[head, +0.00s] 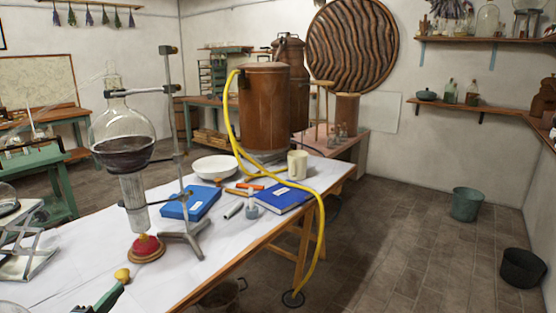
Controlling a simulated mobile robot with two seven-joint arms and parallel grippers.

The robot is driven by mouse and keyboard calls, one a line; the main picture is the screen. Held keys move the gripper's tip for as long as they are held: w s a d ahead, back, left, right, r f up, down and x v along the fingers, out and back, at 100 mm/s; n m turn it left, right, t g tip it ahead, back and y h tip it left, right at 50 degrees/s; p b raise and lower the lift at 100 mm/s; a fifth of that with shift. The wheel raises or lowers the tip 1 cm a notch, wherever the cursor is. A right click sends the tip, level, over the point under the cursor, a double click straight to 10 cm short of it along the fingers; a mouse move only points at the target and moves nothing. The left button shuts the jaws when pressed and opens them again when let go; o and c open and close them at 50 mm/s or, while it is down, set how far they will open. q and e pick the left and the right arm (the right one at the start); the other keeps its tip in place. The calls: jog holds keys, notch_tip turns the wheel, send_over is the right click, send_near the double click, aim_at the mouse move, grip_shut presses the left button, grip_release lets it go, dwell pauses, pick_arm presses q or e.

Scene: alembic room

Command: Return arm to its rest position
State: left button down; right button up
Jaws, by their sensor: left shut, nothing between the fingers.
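My left gripper (121,276) reaches in from the bottom left edge, low over the front of the white-covered table (165,287). My right gripper does not show.
A round glass flask (122,128) with dark liquid hangs on a metal stand (184,205) close ahead. Blue books (283,198), a white bowl (216,167), a beige mug (297,164) and a copper still (264,110) stand beyond. The floor at right is mostly clear.

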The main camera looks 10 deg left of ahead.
pick_arm(q)
jog(key=s+d+f+n+g+h+p, duration=0.1)
jog(key=s+d+f+n+g+p, duration=0.2)
jog(key=d+f, duration=0.5)
jog(key=s+d+f+n+g+h, duration=0.1)
jog(key=s+d+f+n, duration=0.2)
jog(key=d, duration=0.4)
jog(key=s+d+f+n+g+h+p, duration=0.1)
jog(key=s+d+f+n+h, duration=0.1)
jog(key=s+d, duration=0.4)
jog(key=s+d+f+n+g+h+p, duration=0.1)
jog(key=s+d+f+n, duration=0.3)
jog(key=d, duration=0.6)
jog(key=shift+s+d+f+g, duration=0.25)
jog(key=shift+s+f+g, duration=0.3)
jog(key=shift+s, duration=0.2)
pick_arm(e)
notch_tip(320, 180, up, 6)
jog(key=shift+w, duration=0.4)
